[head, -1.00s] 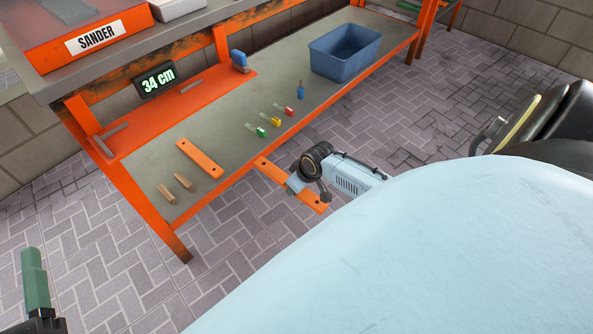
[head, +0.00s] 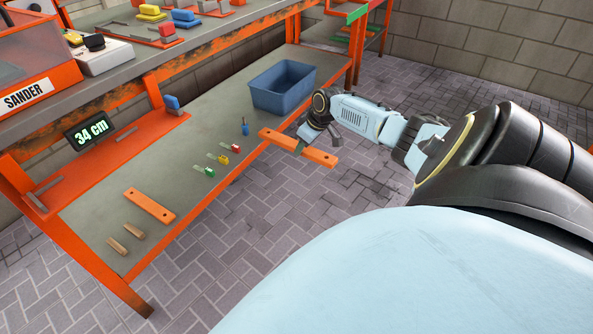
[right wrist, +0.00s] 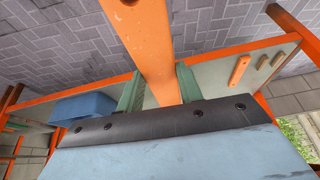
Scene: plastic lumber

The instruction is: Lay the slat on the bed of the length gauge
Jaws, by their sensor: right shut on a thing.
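An orange slat (head: 318,155) with holes near its ends is in my right gripper (head: 304,143), which is shut on it in front of the lower shelf's edge. In the right wrist view the slat (right wrist: 145,40) runs up between the green fingers (right wrist: 157,92). The length gauge is an orange bed (head: 85,180) at the back of the lower shelf, with grey strips, a blue block (head: 172,103) at its right end and a display (head: 88,132) reading 34 cm. The held slat is well to the right of the gauge. My left gripper is out of view.
On the lower shelf (head: 170,175) lie another orange slat (head: 150,206), two wooden pieces (head: 118,244), small coloured clamp-like items (head: 222,159), a small blue item (head: 245,127) and a blue bin (head: 283,88). The upper top with the sander (head: 28,97) overhangs the gauge.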

